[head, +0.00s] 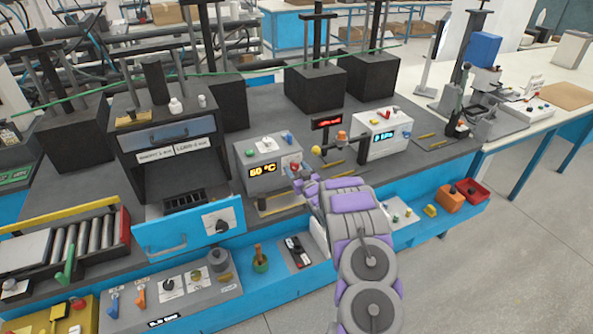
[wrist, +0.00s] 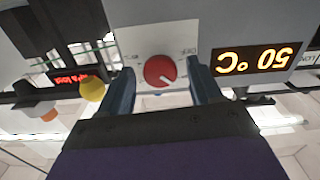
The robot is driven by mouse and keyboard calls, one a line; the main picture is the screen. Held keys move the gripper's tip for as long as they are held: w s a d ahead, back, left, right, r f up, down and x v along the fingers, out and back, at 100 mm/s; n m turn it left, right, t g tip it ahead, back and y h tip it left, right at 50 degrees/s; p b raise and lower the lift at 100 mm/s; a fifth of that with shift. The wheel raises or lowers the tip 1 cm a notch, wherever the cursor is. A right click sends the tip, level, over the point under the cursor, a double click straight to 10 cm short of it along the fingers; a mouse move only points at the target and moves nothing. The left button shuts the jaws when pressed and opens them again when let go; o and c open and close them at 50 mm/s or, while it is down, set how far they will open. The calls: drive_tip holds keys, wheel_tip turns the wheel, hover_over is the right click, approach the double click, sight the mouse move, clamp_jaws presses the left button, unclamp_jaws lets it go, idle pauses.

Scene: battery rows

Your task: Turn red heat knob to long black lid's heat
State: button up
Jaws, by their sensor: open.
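The red heat knob (wrist: 160,71) is round, with a pale pointer mark, and sits on a white panel. In the head view the knob (head: 295,167) is partly hidden by my gripper. My gripper (head: 297,179) is open, its tips at the front of a grey heater box (head: 250,150). In the wrist view my gripper (wrist: 161,84) has one finger on each side of the knob; I cannot tell whether they touch it. The box's orange display (wrist: 258,60) appears upside down there and seems to read 50 °C. Small panel lettering is unclear. I cannot identify a long black lid.
A yellow ball-shaped knob (wrist: 92,89) and a red display (head: 326,122) are beside the box. A white box with a blue display (head: 382,132) stands to the right. Black presses stand behind.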

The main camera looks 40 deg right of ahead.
drive_tip(key=p+v, duration=0.2)
drive_tip(key=v, duration=1.5)
drive_tip(key=shift+w+r, duration=0.1)
